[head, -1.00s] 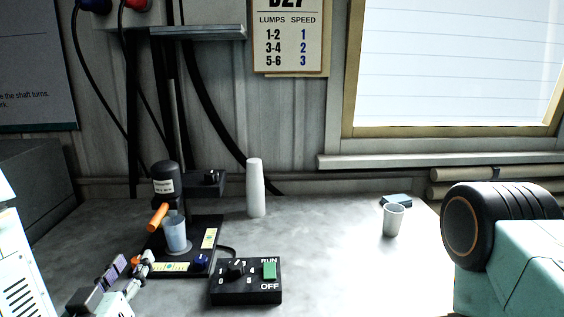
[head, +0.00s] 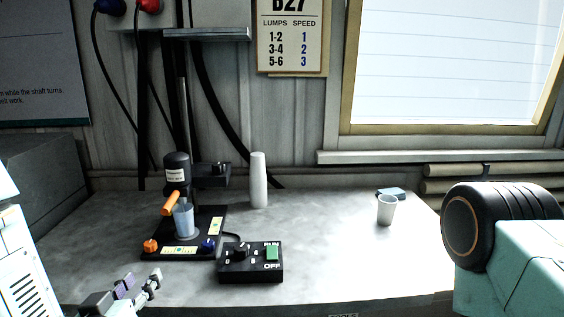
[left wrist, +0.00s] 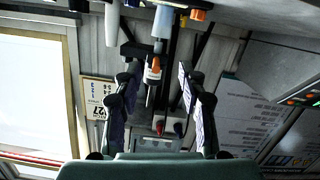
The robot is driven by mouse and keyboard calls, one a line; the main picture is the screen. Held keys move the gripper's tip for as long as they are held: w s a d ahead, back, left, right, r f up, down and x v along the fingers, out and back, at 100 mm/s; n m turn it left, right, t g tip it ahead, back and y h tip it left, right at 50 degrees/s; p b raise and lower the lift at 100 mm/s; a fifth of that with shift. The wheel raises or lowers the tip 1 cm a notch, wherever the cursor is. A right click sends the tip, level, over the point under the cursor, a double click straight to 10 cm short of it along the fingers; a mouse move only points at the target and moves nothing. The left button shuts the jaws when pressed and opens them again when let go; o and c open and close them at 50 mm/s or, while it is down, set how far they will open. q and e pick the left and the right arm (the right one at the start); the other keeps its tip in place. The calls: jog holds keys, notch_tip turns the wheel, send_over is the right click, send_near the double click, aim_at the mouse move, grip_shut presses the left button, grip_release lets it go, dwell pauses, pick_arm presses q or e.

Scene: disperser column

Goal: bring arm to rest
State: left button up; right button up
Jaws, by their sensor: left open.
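My left gripper (head: 140,284) is low at the left of the head view, in front of the bench's near edge. It is open and empty; its two fingers also show in the left wrist view (left wrist: 158,95), apart with nothing between them. The disperser (head: 178,170), a black column with an orange lever (head: 171,203), stands on a black base on the bench, beyond the gripper and apart from it. A clear cup (head: 184,219) stands on that base under the column. My right gripper is not in view.
A black control box (head: 250,266) with a dial and green switch sits at the bench's front. A white stack of cups (head: 259,180) stands behind it. A single white cup (head: 387,210) is at right, near a small blue-grey item (head: 391,193). The bench (head: 330,240) between is clear.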

pick_arm(q)
jog(key=s+d+f+m+g+h+b, duration=0.1)
jog(key=s+f+g, duration=0.5)
jog(key=s+f, duration=0.45)
jog(key=s+d+f+g+b, duration=0.15)
jog(key=s+f+g, duration=0.5)
jog(key=f, duration=0.65)
jog(key=s+f+g, duration=0.1)
jog(key=s+f, duration=0.2)
jog(key=s, duration=0.3)
jog(key=s+f+m+g, duration=0.1)
jog(key=s+f+g, duration=0.1)
jog(key=s+f, duration=0.2)
jog(key=s+d, duration=0.1)
jog(key=s, duration=0.1)
jog(key=shift+s+b, duration=0.35)
jog(key=shift+b, duration=0.05)
jog(key=shift+o, duration=0.5)
